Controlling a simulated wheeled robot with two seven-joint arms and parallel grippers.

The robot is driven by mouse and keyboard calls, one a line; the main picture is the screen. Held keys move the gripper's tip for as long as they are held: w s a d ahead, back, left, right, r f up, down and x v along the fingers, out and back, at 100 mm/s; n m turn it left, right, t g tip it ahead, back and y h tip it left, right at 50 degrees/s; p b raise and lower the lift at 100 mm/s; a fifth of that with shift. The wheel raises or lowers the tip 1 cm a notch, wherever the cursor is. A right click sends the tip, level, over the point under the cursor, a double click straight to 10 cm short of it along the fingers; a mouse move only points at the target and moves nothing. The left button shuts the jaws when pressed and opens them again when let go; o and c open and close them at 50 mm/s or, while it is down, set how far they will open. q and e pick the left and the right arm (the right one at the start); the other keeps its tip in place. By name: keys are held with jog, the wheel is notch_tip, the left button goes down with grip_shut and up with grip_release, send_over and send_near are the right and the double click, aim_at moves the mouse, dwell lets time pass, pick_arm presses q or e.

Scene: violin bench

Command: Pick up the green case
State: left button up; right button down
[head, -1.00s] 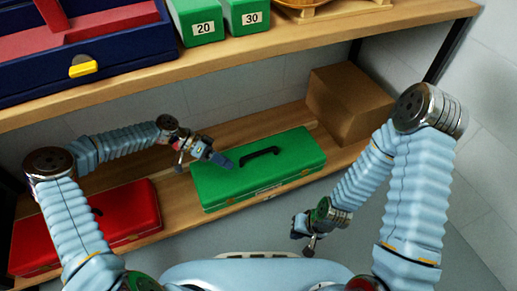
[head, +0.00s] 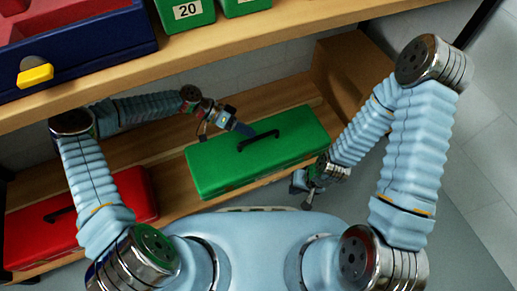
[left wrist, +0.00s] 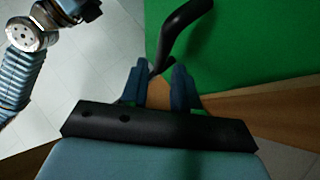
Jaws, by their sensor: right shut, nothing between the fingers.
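The green case (head: 225,165) lies flat on the lower shelf, its black handle (head: 259,140) standing up on top. My left gripper (head: 243,128) is over the case at the left end of the handle. In the left wrist view the case (left wrist: 255,40) fills the upper right. My left gripper's two fingers (left wrist: 160,72) are apart there, with the near end of the handle (left wrist: 183,32) at or just beyond the gap between their tips; I cannot tell whether they touch it. My right gripper (head: 300,188) is shut and empty, near the case's front right edge.
A red case (head: 110,205) lies left on the same lower shelf, and a cardboard box (head: 345,75) stands at its right end. The upper shelf (head: 215,50) overhangs, bearing a blue case (head: 100,55) and green boxes (head: 185,14). Grey floor is clear at right.

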aim_at(258, 137)
pick_arm(q)
jog(key=x, duration=0.5)
jog(key=shift+f, duration=0.1)
grip_shut()
dwell(1.2)
